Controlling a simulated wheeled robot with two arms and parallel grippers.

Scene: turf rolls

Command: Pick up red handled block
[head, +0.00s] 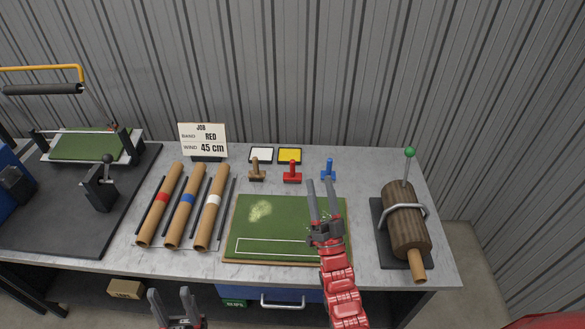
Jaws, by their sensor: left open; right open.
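The red handled block (292,172) stands upright on the grey table behind the green turf board, between a brown handled block (257,171) and a blue handled block (328,170). My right gripper (321,185) is open and empty. Its fingers point away from me over the board's far right part, just right of and nearer than the red block, apart from it in the picture. My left gripper (172,294) is open and empty, low in front of the table's front edge; its lower part is cut off by the frame.
The green turf board (290,218) lies in the middle. A wooden roller (404,220) with a green-knobbed lever stands right. A white pad (261,155), yellow pad (289,156) and job sign (203,138) stand behind.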

